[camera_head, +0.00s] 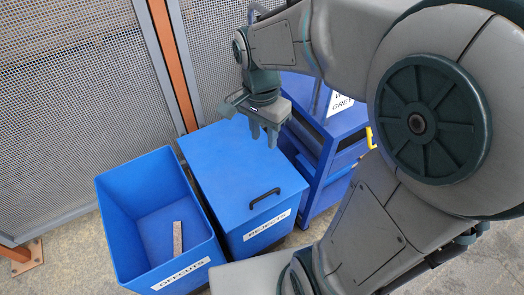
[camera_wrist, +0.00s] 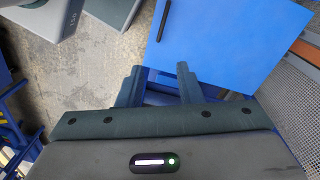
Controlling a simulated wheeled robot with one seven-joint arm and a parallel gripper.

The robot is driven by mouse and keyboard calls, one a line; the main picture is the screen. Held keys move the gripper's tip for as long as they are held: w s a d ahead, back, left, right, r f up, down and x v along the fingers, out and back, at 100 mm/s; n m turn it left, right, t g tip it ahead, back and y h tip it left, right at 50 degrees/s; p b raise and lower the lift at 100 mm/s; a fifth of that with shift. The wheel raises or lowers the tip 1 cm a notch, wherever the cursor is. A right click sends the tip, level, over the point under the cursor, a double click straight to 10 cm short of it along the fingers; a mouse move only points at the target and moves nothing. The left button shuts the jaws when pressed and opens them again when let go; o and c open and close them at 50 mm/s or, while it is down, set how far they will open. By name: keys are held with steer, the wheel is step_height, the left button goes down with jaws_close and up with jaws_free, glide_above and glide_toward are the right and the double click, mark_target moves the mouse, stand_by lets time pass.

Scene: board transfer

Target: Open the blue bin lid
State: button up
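The blue bin labelled REJECTS has a flat blue lid (camera_head: 232,172) that lies shut on top. A black bar handle (camera_head: 264,198) is on the lid near its front edge. In the wrist view the lid (camera_wrist: 225,45) fills the upper right, with the handle (camera_wrist: 164,20) near the top. My gripper (camera_head: 263,137) is above the far right part of the lid, pointing down and away from the handle. Its two fingers (camera_wrist: 160,80) are spread apart with nothing between them.
An open blue bin (camera_head: 120,215) labelled OFFCUTS stands left of the lidded bin, with a small speckled strip (camera_head: 177,238) inside. A blue cart (camera_head: 342,123) with a label stands to the right. A mesh fence (camera_head: 80,90) with an orange post (camera_head: 172,65) stands behind.

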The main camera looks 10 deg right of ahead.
step_height(320, 180, down, 12)
steer(key=w+m+g+b, duration=0.2)
steer(key=w+m+b, duration=0.15)
steer(key=b, duration=0.75)
glide_above(264, 189)
steer(key=s, duration=0.3)
steer(key=shift+m, duration=0.25)
steer(key=x, duration=0.4)
steer(key=w+a+x, duration=0.1)
steer(key=x, duration=0.3)
steer(key=w+x, duration=0.1)
steer(key=x, duration=0.3)
steer(key=shift+w+a+f, duration=0.15)
steer(key=shift+f, duration=0.45)
